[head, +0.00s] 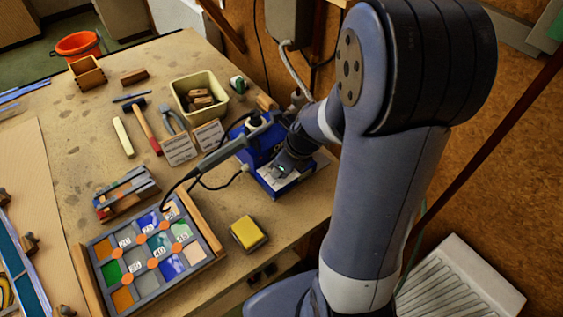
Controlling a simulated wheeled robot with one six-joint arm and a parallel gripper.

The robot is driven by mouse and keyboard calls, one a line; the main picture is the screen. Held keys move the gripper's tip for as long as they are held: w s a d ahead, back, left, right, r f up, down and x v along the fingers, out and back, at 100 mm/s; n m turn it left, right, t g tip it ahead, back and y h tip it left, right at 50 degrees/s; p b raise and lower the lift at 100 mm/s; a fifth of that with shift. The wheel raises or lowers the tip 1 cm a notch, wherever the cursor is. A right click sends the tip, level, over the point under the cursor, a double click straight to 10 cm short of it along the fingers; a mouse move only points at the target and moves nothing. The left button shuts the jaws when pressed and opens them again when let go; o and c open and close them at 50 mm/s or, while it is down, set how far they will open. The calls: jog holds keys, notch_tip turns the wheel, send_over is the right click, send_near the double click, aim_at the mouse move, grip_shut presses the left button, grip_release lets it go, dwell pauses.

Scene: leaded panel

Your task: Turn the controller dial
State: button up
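The controller (270,183) is a blue box with a pale front edge, near the right edge of the workbench. A soldering iron (222,152) with a black cable lies slanted beside it, to its left. My gripper (284,166) comes down from the right over the controller's top face. Its dark end is at or very near a small greenish spot there. The dial is not clearly visible; my gripper may be covering it. I cannot tell whether the fingers touch anything or how far apart they are.
A glass sample panel (147,262) in a wooden frame lies front left of the controller, with a yellow sponge (247,233) between. Two small cards (181,149), pliers, a hammer (145,125) and a cream bin (199,91) stand behind. My arm fills the right side.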

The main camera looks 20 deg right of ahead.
dwell(0.5)
jog(key=o, duration=1)
jog(key=p+v, duration=0.1)
jog(key=v, duration=0.9)
jog(key=shift+s+d+r, duration=0.1)
jog(key=shift+s+r, duration=0.05)
jog(key=shift+r, duration=0.2)
jog(key=b+x, duration=0.1)
jog(key=x, duration=1)
jog(key=shift+r, duration=0.1)
